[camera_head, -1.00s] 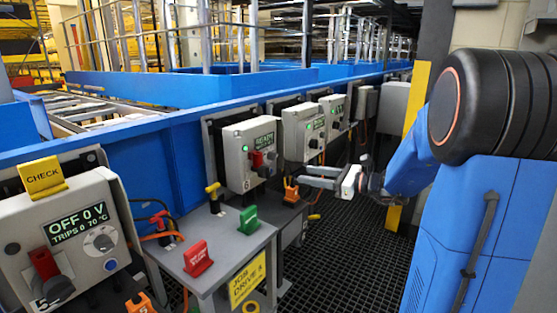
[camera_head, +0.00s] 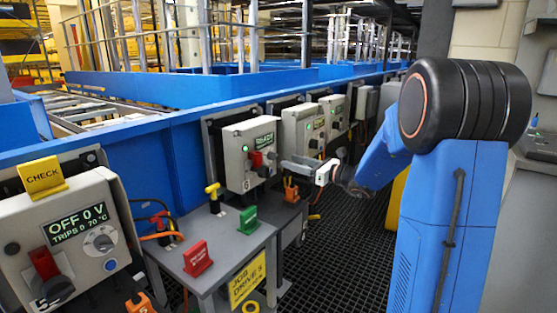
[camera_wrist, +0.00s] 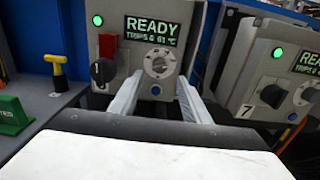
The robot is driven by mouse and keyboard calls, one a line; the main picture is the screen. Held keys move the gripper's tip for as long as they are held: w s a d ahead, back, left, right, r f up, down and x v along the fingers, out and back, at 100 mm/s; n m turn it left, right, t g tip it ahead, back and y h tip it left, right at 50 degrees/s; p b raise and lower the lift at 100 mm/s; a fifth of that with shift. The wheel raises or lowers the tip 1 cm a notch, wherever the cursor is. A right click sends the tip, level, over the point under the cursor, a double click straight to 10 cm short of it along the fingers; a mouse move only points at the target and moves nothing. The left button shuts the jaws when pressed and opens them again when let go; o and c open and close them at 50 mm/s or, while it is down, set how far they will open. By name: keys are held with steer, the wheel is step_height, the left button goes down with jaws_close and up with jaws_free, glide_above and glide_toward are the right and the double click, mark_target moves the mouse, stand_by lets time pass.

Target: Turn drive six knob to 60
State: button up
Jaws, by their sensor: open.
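The drive six box (camera_head: 247,155) is a grey box on the blue conveyor side, with a green lamp and a display reading READY. The wrist view shows its display (camera_wrist: 152,31) as READY, TRIPS 0, 61 °C. Its grey-white round knob (camera_wrist: 160,63) sits below the display, right of a red switch with a black handle (camera_wrist: 103,70). My gripper (camera_wrist: 155,90) is open, its two pale fingers spread below and either side of the knob, not visibly touching it. In the head view my gripper (camera_head: 290,168) is just right of the box's lower right side.
A neighbouring box marked 7 (camera_wrist: 276,70) stands close on the right. A drive five box (camera_head: 78,240) reads OFF 0 V at left. A grey table (camera_head: 222,240) holds red, green and yellow tags. The grated floor (camera_head: 335,235) is open.

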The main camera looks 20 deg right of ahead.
mark_target(273, 156)
steer(key=x, duration=0.7)
steer(key=c, duration=1)
